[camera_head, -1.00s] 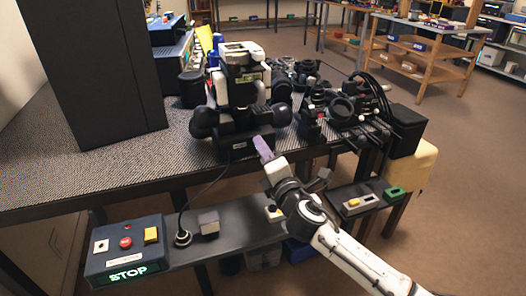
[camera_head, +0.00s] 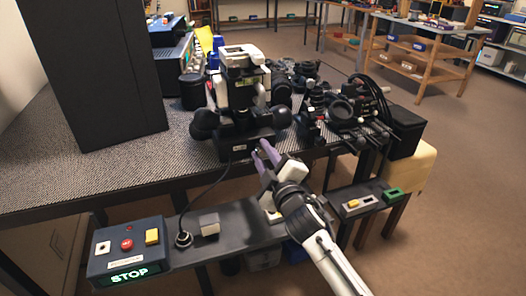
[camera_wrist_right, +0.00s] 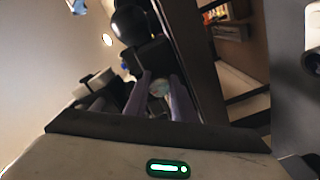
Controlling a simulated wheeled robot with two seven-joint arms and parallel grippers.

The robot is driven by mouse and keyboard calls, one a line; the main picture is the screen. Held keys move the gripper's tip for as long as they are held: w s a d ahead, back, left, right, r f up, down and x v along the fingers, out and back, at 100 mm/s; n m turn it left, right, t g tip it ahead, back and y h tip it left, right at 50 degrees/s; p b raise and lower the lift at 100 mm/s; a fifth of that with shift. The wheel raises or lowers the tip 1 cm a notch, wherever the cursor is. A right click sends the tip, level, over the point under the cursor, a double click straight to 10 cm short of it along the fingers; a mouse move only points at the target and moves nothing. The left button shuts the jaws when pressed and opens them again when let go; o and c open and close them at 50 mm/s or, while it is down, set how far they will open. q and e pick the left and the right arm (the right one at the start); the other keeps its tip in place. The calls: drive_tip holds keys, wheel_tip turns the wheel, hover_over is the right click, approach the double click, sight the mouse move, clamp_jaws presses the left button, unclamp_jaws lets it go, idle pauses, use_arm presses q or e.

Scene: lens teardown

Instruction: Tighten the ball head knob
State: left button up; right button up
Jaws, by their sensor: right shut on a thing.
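A black-and-white device (camera_head: 240,95) stands on a black base (camera_head: 243,147) near the table's front edge in the head view. My right gripper (camera_head: 263,151), with purple fingers, reaches up to the front right of that base. It is shut on a small round grey part, which I take to be the ball head knob (camera_wrist_right: 160,88); it shows between the fingers in the right wrist view (camera_wrist_right: 160,94). In the head view the fingers and their small size hide the knob. Whether it turns cannot be seen. My left gripper is not in view.
A tall black box (camera_head: 95,70) stands at the left. Camera parts and cables (camera_head: 345,110) crowd the right side. The table's left front (camera_head: 90,170) is clear.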

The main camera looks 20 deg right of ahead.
drive_tip(key=shift+f+m, duration=0.1)
drive_tip(key=shift+m, duration=1)
use_arm(q)
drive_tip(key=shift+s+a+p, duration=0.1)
drive_tip(key=shift+p, duration=0.2)
use_arm(e)
drive_tip(key=o, duration=1.1)
drive_tip(key=shift+c, duration=0.2)
drive_tip(key=shift+s, duration=0.1)
use_arm(q)
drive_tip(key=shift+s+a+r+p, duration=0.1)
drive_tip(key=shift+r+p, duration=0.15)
drive_tip(key=shift+p, duration=0.45)
use_arm(e)
drive_tip(key=s, duration=1)
drive_tip(key=shift+d, duration=0.15)
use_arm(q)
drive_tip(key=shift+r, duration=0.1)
use_arm(e)
drive_tip(key=shift+s, duration=0.1)
